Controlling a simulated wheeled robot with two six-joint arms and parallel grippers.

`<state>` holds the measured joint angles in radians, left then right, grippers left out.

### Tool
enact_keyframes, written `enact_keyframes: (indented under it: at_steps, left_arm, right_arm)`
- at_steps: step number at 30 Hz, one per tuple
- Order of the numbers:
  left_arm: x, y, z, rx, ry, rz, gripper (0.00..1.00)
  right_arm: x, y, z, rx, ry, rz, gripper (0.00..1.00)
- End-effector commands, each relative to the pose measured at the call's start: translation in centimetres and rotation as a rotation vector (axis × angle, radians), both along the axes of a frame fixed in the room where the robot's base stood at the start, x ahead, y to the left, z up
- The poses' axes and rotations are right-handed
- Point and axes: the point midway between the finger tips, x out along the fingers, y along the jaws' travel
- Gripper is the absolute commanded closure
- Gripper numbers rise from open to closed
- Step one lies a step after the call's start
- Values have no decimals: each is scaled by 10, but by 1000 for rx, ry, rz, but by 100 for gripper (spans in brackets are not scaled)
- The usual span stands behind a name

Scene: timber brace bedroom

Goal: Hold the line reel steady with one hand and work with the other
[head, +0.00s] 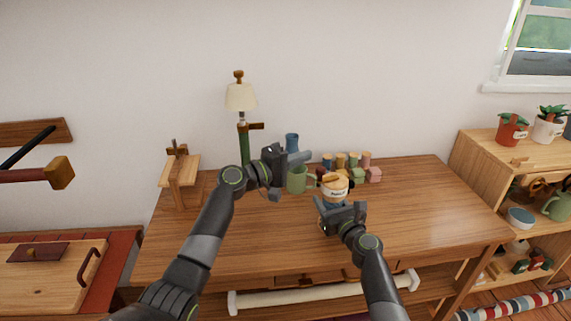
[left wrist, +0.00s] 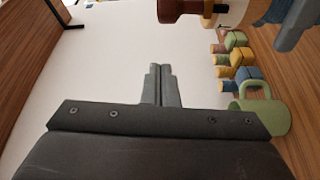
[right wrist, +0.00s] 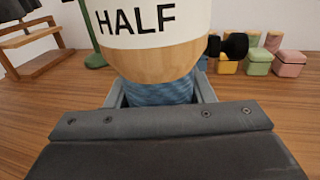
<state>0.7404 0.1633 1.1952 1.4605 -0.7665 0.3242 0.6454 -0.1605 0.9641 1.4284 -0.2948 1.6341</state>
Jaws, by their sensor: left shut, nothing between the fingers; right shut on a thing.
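The line reel (head: 336,185) has a wooden body, a white band and a blue lower part, and stands upright over the table. In the right wrist view the reel (right wrist: 155,25) shows close up, its band reading "HALF". My right gripper (head: 335,206) is shut on its blue lower part (right wrist: 160,93). My left gripper (head: 304,157) is shut and empty, to the left of the reel and above the green mug. In the left wrist view its fingertips (left wrist: 160,70) meet, and part of the reel with a dark red knob (left wrist: 182,8) shows at the top.
A green mug (head: 296,181) stands below my left gripper. Several small coloured pieces (head: 357,172) stand behind the reel. A lamp (head: 240,97) and a small wooden stand (head: 181,172) are at the left. The table's (head: 430,220) right part is clear.

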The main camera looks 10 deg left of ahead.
Motion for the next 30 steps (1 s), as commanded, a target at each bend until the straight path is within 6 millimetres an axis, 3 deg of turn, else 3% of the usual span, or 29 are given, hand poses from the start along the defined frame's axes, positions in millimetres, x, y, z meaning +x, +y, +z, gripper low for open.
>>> enact_keyframes:
  at_steps: [2, 9, 15, 30]
  left_arm:
    - [9, -12, 2, -1, 0, -3, 100]
    - [-19, -19, -4, -1, -2, -1, 100]
    - [-28, -23, -5, 0, -1, 0, 100]
    - [-31, -23, -5, 1, -1, 0, 100]
  right_arm:
    - [0, 0, 0, 0, 0, 0, 82]
    - [0, 0, -1, -1, 0, -1, 82]
    - [0, 0, 0, -1, 1, -1, 82]
    - [0, 0, 0, -1, 0, -1, 82]
